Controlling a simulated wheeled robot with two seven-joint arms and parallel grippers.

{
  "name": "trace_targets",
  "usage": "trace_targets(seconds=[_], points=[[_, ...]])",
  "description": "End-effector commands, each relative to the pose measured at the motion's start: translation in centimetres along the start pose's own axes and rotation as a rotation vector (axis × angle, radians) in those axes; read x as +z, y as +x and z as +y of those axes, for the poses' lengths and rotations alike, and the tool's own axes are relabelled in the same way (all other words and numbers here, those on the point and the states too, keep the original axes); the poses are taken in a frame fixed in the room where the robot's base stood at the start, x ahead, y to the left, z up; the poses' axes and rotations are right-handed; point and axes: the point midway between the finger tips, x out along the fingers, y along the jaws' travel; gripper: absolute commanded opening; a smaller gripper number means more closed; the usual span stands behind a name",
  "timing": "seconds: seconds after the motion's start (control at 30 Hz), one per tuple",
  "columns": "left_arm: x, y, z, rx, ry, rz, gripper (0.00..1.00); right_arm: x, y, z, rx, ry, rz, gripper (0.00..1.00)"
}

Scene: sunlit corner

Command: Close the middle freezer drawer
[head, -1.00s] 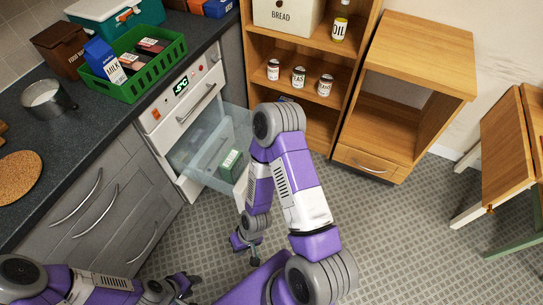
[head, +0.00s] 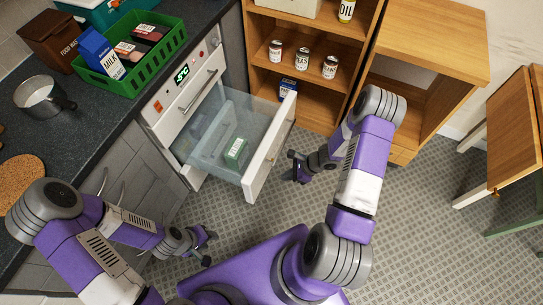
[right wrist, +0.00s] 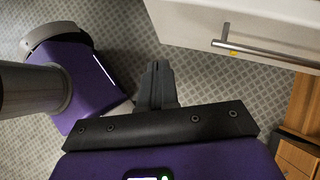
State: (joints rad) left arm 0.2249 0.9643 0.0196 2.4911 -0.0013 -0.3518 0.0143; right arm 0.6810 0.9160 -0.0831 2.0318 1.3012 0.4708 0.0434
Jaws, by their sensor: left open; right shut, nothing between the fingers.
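The freezer (head: 160,104), white with a lit display, stands under the counter at left. One drawer is pulled far out; its clear-sided bin (head: 212,140) holds a green and white box (head: 235,150). I take it for the middle drawer. Its white front (head: 268,150) faces right; in the right wrist view the white front (right wrist: 200,22) shows a grey bar handle (right wrist: 262,52). My right gripper (head: 290,167) is shut and empty, just right of the drawer front, apart from it; its fingers (right wrist: 157,72) show below the front. My left gripper (head: 210,242) is open and empty, below the drawer in the picture.
A closed freezer front with a handle (head: 198,90) is above the open drawer. Wooden shelves (head: 315,60) with cans stand behind the drawer. A wooden cabinet (head: 435,40) is at right. The counter (head: 75,110) holds a green crate (head: 135,72) and a pot. Tiled floor (head: 420,230) is clear at right.

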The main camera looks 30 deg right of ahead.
Motion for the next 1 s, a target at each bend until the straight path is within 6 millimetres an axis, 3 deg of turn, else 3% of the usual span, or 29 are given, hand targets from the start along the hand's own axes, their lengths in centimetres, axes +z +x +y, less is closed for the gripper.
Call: trace_targets(seconds=[0.03,0.13,0.33,0.47,0.8,1.0], points=[[0.0,-0.2,0.1,0.0,0.0,0.0,0.43,-0.6,-1.0,-1.9,-0.067,0.077,-0.028,0.0],[0.0,-0.3,0.1,0.0,0.0,0.0,0.43,-1.2,-2.4,-4.7,-0.17,0.185,-0.081,0.0],[0.0,-0.1,0.1,0.0,0.0,0.001,0.43,-1.8,-3.0,-6.9,-0.248,0.259,-0.12,0.0],[0.0,0.4,-0.1,0.0,0.0,0.001,0.43,-1.7,-1.2,-7.3,-0.247,0.259,-0.121,0.0],[-0.1,2.3,-0.8,0.0,0.0,0.001,0.43,-1.1,5.8,-9.0,-0.244,0.256,-0.119,0.0],[-0.1,2.7,-1.0,0.0,0.0,0.0,0.43,0.9,7.7,-10.1,-0.246,0.255,-0.119,0.0]])
